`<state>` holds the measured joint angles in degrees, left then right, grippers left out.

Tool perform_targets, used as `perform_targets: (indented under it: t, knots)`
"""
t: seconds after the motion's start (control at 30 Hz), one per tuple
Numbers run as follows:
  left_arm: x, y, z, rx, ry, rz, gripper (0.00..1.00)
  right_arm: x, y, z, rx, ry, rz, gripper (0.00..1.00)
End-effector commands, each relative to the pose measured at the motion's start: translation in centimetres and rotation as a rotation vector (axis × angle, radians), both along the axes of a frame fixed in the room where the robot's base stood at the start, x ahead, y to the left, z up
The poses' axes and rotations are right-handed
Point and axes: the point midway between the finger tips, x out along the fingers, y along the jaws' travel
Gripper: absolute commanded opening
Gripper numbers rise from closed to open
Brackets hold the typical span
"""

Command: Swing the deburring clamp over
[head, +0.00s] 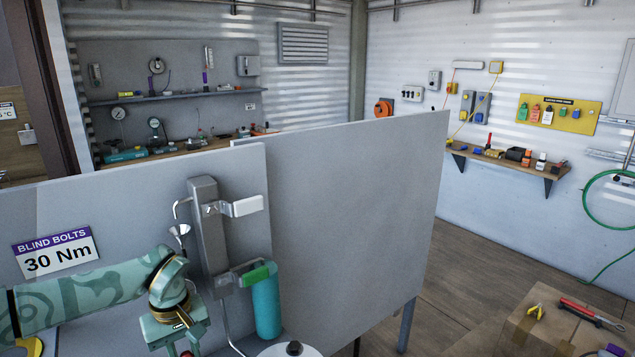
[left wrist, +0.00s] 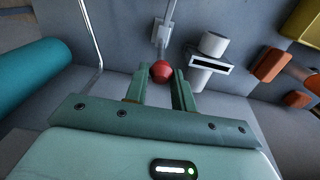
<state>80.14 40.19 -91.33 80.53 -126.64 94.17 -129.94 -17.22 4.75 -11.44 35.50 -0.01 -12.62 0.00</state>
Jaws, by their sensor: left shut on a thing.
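In the left wrist view a red ball knob (left wrist: 162,71) sits at the end of a grey metal lever (left wrist: 166,34), which I take to be the deburring clamp's handle. My left gripper (left wrist: 160,82) is shut on the knob, one finger on each side. In the head view my left gripper (head: 182,335) is at the lower left, in front of the grey panel, and its fingertips are cut off or hidden. My right gripper is not in view.
A grey upright with a metal bracket (head: 242,207) and a teal cylinder (head: 266,305) stand beside my left gripper. A "BLIND BOLTS 30 Nm" sign (head: 56,252) is on the panel. Grey panels (head: 345,225) block the middle. A cardboard box (head: 535,330) with tools is lower right.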

Motion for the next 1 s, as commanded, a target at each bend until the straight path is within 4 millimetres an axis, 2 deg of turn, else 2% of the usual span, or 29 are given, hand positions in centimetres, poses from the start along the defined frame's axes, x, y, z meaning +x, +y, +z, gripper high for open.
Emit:
perform_targets:
  t: [0.13, 0.17, 0.2, 0.23, 0.57, 1.0]
  knots:
    - [0.1, 0.1, 0.0, 0.002, -0.002, -0.001, 0.11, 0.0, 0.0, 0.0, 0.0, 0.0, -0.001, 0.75]
    - [0.1, 0.1, 0.0, 0.002, -0.002, 0.0, 0.3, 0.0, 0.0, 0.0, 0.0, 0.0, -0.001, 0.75]
    - [0.0, 0.1, 0.0, 0.002, -0.002, 0.0, 0.42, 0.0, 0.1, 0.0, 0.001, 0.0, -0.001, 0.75]
    - [0.0, 0.0, 0.0, 0.002, -0.002, 0.0, 0.47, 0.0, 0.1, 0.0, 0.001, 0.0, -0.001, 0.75]
    - [0.0, 0.0, 0.3, 0.001, -0.002, 0.0, 0.47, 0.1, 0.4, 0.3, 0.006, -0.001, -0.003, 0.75]
    - [0.0, 0.0, 5.5, 0.001, -0.004, 0.0, 0.47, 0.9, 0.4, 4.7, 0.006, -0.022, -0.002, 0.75]
